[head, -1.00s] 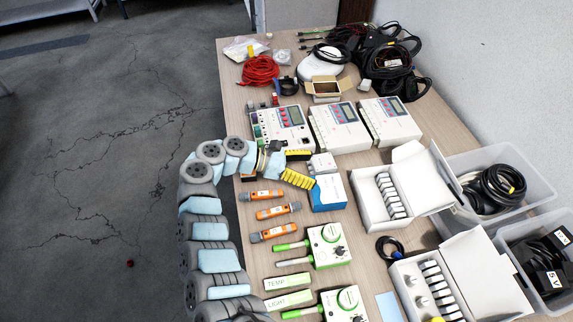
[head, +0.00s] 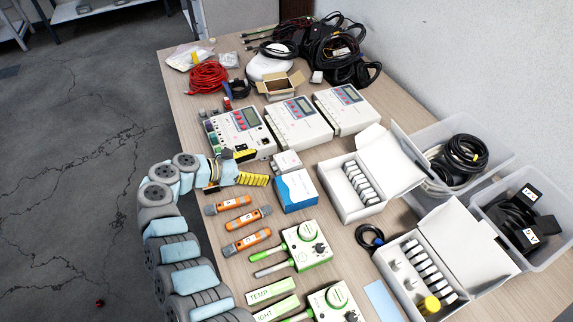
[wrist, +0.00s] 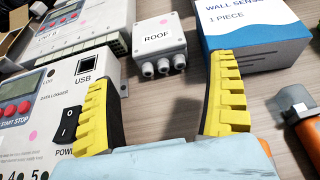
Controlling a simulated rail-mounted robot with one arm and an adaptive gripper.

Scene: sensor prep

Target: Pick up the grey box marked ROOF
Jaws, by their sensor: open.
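The grey box marked ROOF (wrist: 158,40) lies ahead of my gripper in the wrist view, with a pink dot on its lid and three cable glands facing me. It also shows in the head view (head: 286,162), between the white data loggers and the blue-and-white box. My gripper (wrist: 162,70) is open and empty, its yellow ribbed fingers wide apart. The ROOF box sits beyond the fingertips, roughly between their lines. In the head view my gripper (head: 254,168) is just left of the box.
A data logger (wrist: 60,105) with a power switch stands close beside the left finger. The blue wall sensor box (wrist: 262,40) is close to the right finger. Orange probes (head: 248,218) lie nearer on the table. An open white carton (head: 345,205) stands right of the blue box.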

